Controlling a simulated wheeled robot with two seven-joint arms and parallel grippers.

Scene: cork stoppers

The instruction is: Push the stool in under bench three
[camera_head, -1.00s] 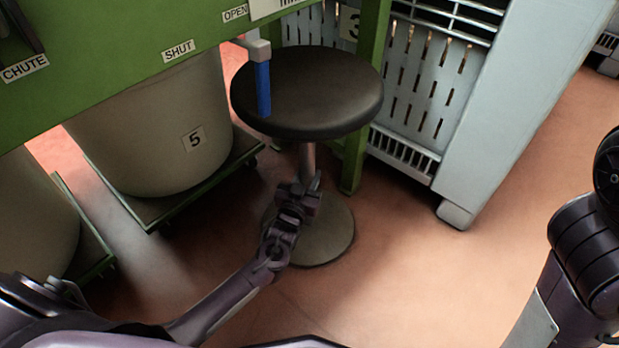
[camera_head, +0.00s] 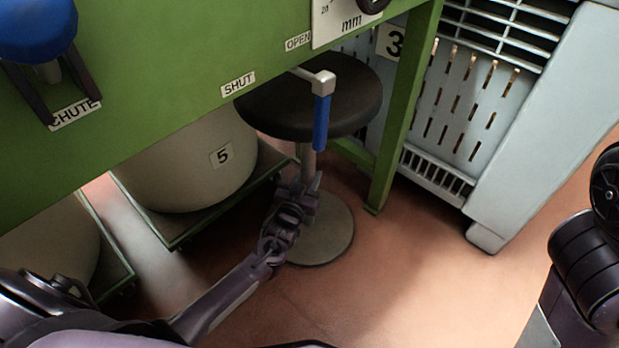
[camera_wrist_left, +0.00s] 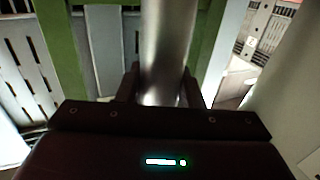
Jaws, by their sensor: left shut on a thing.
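The stool has a round dark seat (camera_head: 345,98), a metal post (camera_head: 306,160) and a round base plate (camera_head: 328,232) on the floor. My left gripper (camera_head: 308,188) is shut on the stool's post below the seat. In the left wrist view the post (camera_wrist_left: 166,50) stands between the fingers. A lever with a blue handle (camera_head: 321,122) hangs in front of the seat. My right arm shows at the right edge; its gripper is out of view.
A pale bin marked 5 (camera_head: 190,165) stands on a green dolly (camera_head: 190,225) left of the stool. A pale slatted cabinet (camera_head: 520,130) stands to the right beyond the bench leg (camera_head: 400,130). The floor (camera_head: 420,285) in front is clear.

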